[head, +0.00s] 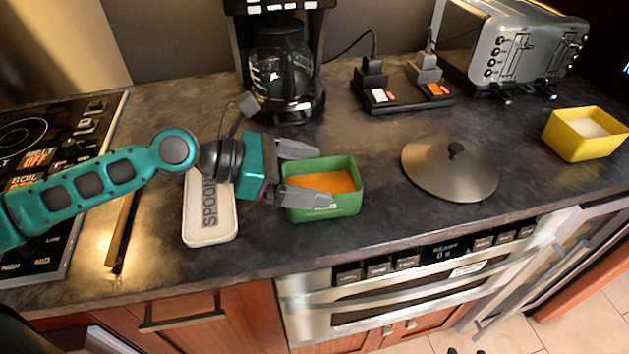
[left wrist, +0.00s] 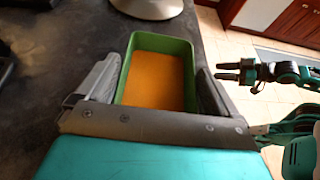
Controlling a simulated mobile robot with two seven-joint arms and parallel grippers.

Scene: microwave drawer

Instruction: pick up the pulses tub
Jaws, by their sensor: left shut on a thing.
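The pulses tub is a green, open-topped rectangular tub (head: 338,206) filled with orange contents, on the dark counter in the middle of the head view. It also shows in the left wrist view (left wrist: 160,42). Its small front label is too small to read. My left gripper (head: 312,172) has come in from the left and is shut on the tub, one finger along each long side. I cannot tell whether the tub is clear of the counter. My right gripper (left wrist: 222,71) shows at the right of the left wrist view, away from the tub, its fingers apart and empty.
A spoon rest (head: 208,225) lies left of the tub, by the cooktop (head: 50,165). A metal lid (head: 450,180) lies to the right. A yellow tub (head: 590,146) stands farther right. A coffee maker (head: 281,65), a charging dock (head: 405,95) and a toaster (head: 515,45) stand behind.

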